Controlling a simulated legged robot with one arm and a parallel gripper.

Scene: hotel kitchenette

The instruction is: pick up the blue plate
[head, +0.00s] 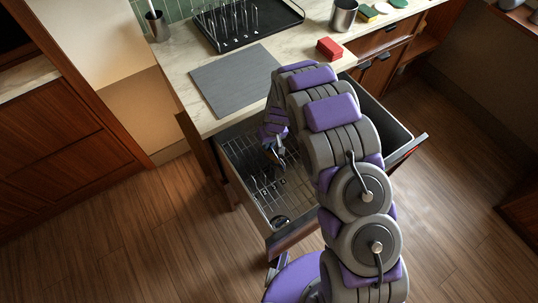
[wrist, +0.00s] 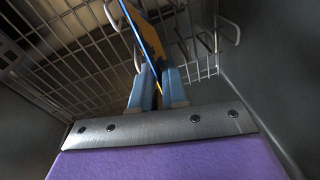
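The blue plate (wrist: 148,38) stands nearly edge-on in the wrist view, with a blue rim and an orange-brown face. Its lower edge runs down between the two fingers of my gripper (wrist: 159,76). The fingers are close together with the plate filling the narrow gap, so my gripper looks shut on it. In the head view my gripper (head: 274,151) reaches down into the open drawer, over the wire rack (head: 262,188). Only a small dark sliver of the plate shows there; my arm hides much of the drawer.
The drawer (head: 286,238) has high grey walls close around my gripper. Above it, the counter holds a grey mat (head: 236,80), a black dish rack (head: 262,35), a red block (head: 329,48), a metal pot (head: 343,15) and sponges (head: 368,13). The wooden floor at left is clear.

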